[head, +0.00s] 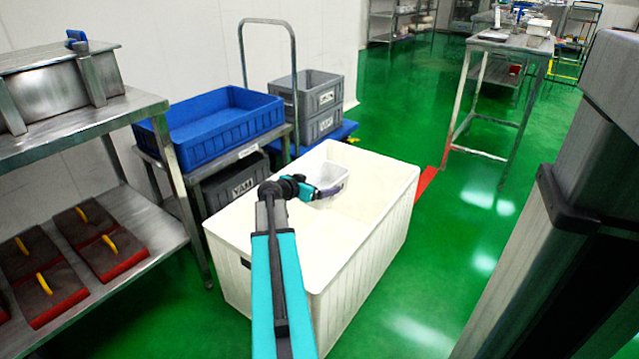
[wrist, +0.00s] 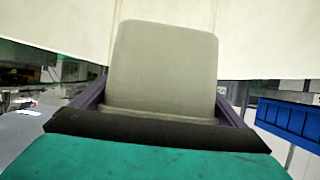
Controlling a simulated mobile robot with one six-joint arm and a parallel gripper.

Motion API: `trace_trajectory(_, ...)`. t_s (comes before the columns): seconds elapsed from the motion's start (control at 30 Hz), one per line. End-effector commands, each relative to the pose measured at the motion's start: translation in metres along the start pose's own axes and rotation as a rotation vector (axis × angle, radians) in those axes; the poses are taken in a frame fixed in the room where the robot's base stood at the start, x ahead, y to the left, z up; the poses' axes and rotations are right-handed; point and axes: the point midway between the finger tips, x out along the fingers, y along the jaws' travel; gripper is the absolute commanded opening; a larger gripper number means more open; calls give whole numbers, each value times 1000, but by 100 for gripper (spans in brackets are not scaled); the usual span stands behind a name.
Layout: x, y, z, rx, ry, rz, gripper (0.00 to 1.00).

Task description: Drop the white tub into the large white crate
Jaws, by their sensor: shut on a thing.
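The white tub (head: 333,176) is small and pale and shows in the head view over the opening of the large white crate (head: 376,224). My gripper (head: 331,190) is shut on the tub's near side, reaching in from the left. In the wrist view the tub (wrist: 163,65) fills the middle, between the dark fingers of my gripper (wrist: 160,108). The crate stands on the green floor, and its pale wall (wrist: 265,40) seems to fill the upper wrist view. I cannot tell how far the tub is above the crate's bottom.
A blue bin (head: 222,125) sits on a low metal table behind the crate's left side. Stacked grey crates (head: 318,108) stand on a blue trolley behind. A steel shelf (head: 105,222) with red-edged plates is at left.

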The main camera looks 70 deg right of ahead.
Motion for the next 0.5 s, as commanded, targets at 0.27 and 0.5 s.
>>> trace_trajectory(0.27,0,0,0,0,0,0,100)
trace_trajectory(0.5,-6,0,0,-1,0,0,100)
